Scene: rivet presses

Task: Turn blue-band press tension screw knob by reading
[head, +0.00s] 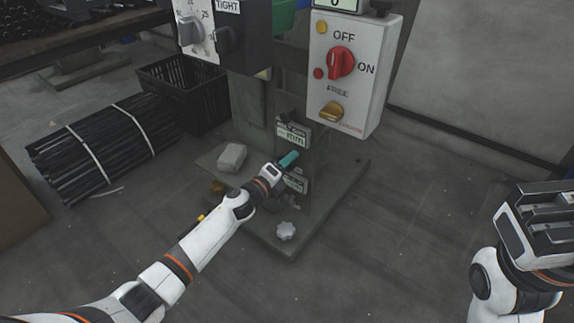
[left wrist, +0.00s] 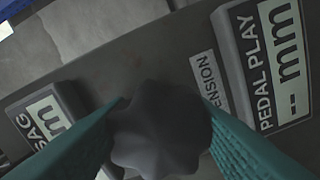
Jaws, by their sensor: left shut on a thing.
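In the left wrist view a dark grey lobed knob (left wrist: 160,130) sits between the teal fingers of my left gripper (left wrist: 160,138), one finger on each side. A label ending in "ENSION" (left wrist: 207,80) is beside it, partly covered by a finger. A "PEDAL PLAY" display (left wrist: 275,65) reads "-- mm". Another display (left wrist: 45,120) shows "SAG" and is partly hidden. In the head view my left gripper (head: 288,160) is low at the press, by a display marked "mm" (head: 293,133); the held knob is hidden there. My right gripper (head: 548,212) is apart at the right; its jaw opening is unclear.
A pale star knob (head: 286,231) sits on the press base (head: 330,195), nearer me. A grey block (head: 231,157) is left of my gripper. A white box with a red OFF/ON switch (head: 341,63) stands above. A black crate (head: 185,90) and bundled rods (head: 100,145) lie left.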

